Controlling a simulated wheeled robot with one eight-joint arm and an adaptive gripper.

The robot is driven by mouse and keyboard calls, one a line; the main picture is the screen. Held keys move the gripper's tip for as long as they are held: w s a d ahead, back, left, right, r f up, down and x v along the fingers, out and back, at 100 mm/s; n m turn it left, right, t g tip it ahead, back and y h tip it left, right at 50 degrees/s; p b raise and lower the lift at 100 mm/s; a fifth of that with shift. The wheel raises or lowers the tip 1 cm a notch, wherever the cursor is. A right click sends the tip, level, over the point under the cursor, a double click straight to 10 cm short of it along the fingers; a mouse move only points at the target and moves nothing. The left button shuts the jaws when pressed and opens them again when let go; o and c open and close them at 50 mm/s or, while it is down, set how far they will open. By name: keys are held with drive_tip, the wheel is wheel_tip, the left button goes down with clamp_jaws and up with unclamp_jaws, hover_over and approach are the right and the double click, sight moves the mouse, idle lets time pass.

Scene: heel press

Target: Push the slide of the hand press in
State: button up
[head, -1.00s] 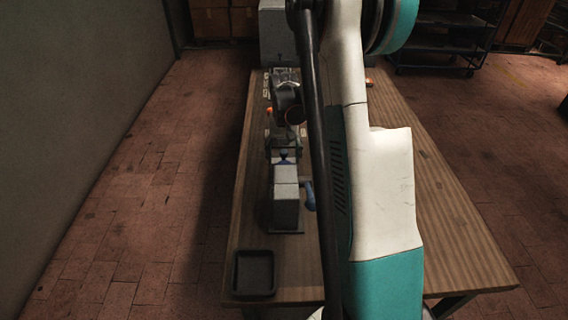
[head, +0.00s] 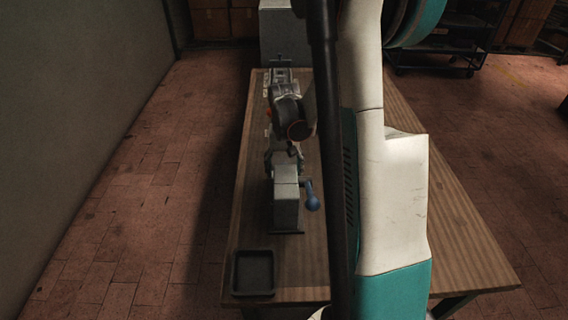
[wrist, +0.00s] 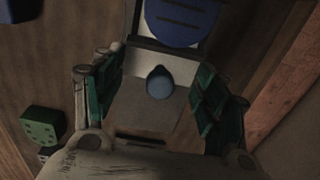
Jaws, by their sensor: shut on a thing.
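The hand press (head: 286,207) is a grey upright block on a dark base on the bench, with a blue ball-ended lever (head: 312,196) on its right. My gripper (head: 284,160) is at the far end of the press, low over the bench. In the wrist view, the green-padded fingers of my gripper (wrist: 158,80) stand on either side of a pale grey slide (wrist: 145,108) with a blue-grey rounded knob (wrist: 159,82). The exact finger contact is dark and hard to see. A blue rounded part with dark lines (wrist: 184,20) lies just beyond.
A black tray (head: 254,273) sits at the near left corner of the wooden bench (head: 445,235). A large grey box (head: 283,35) stands at the far end. My arm hides the middle of the bench. The bench's right side is clear.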

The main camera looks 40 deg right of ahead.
drive_tip(key=shift+s+a, duration=1)
drive_tip(key=shift+s, duration=0.3)
drive_tip(key=o, duration=0.6)
drive_tip(key=shift+w, duration=0.1)
drive_tip(key=shift+r, duration=0.1)
drive_tip(key=shift+r+p, duration=1.15)
drive_tip(key=shift+r, duration=0.55)
drive_tip(key=shift+d, duration=0.1)
drive_tip(key=shift+w+d+r+p, duration=0.2)
drive_tip(key=shift+w+d+r, duration=0.1)
drive_tip(key=shift+w+d, duration=0.25)
drive_tip(key=shift+w+d+r+p, duration=0.15)
drive_tip(key=shift+w+d+r, duration=0.2)
drive_tip(key=shift+w, duration=0.3)
drive_tip(key=shift+w+d+r+p, duration=0.2)
drive_tip(key=shift+w+d+r, duration=0.1)
drive_tip(key=shift+w+d, duration=0.25)
drive_tip(key=shift+a, duration=0.15)
